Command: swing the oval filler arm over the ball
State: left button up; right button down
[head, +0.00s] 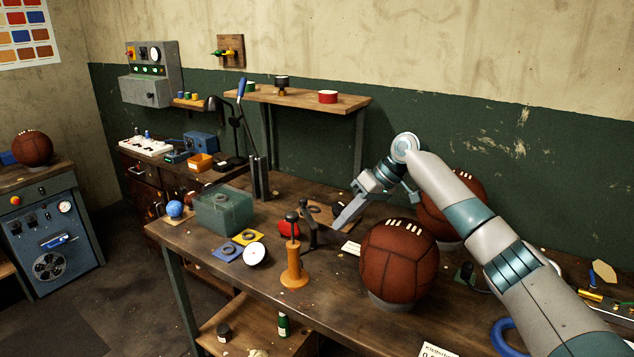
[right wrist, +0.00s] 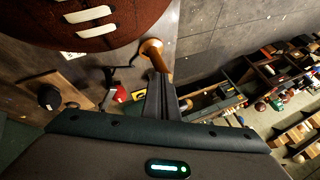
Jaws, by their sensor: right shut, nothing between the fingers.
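A brown leather ball with white laces (head: 399,262) rests on a grey ring on the workbench. It also fills the upper left of the right wrist view (right wrist: 85,22). Left of it a dark bent arm (head: 310,232) stands beside a red piece (head: 287,229); it looks like the filler arm, but I cannot make out an oval end. The arm also shows in the right wrist view (right wrist: 122,66). It does not reach over the ball. My right gripper (head: 338,222) is shut and empty, behind and left of the ball, close to the dark arm. My left gripper is out of view.
An orange post (head: 294,268) with a dark knob stands left of the ball. A second ball (head: 452,202) sits behind, partly hidden by my right arm. A raised shelf (head: 300,100) stands behind.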

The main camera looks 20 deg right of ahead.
aim_at(303, 201)
jog(key=i+l, duration=0.3)
jog(key=i, duration=0.15)
jog(key=i+l, duration=0.3)
jog(key=i, duration=0.15)
